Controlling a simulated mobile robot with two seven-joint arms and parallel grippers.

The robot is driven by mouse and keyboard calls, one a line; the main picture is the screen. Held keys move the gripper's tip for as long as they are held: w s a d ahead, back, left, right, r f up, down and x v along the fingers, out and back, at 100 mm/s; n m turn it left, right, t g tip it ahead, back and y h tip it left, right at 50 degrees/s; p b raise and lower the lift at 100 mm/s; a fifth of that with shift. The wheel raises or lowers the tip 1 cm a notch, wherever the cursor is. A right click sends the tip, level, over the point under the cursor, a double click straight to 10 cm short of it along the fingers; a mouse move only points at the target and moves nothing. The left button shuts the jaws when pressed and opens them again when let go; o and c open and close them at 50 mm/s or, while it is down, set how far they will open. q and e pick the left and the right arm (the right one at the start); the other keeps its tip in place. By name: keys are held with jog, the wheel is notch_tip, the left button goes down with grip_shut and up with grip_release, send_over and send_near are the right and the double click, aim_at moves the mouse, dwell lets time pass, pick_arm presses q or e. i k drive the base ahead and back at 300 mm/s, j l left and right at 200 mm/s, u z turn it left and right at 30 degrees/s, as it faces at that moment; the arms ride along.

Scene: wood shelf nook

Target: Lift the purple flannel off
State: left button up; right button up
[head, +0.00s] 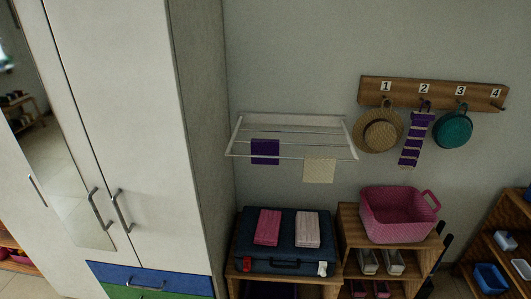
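The purple flannel (265,151) hangs over a bar at the left part of a white wall-mounted drying rack (290,158). A cream patterned cloth (319,170) hangs on the front bar, to the right of and lower than the purple one. Neither of my grippers shows in the head view.
A tall white wardrobe (120,120) stands close on the left. Below the rack, a dark blue suitcase (285,260) bears a pink folded cloth (268,227) and a pale pink one (307,229). A pink basket (398,215) stands right; a straw hat (378,131) hangs near the rack.

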aim_at(261, 147)
jog(key=i+l, duration=0.2)
jog(key=l, duration=0.2)
jog(key=i+l, duration=0.2)
jog(key=l, duration=0.15)
jog(key=i+l+u, duration=0.1)
jog(key=l, duration=0.3)
jog(key=i+l, duration=0.3)
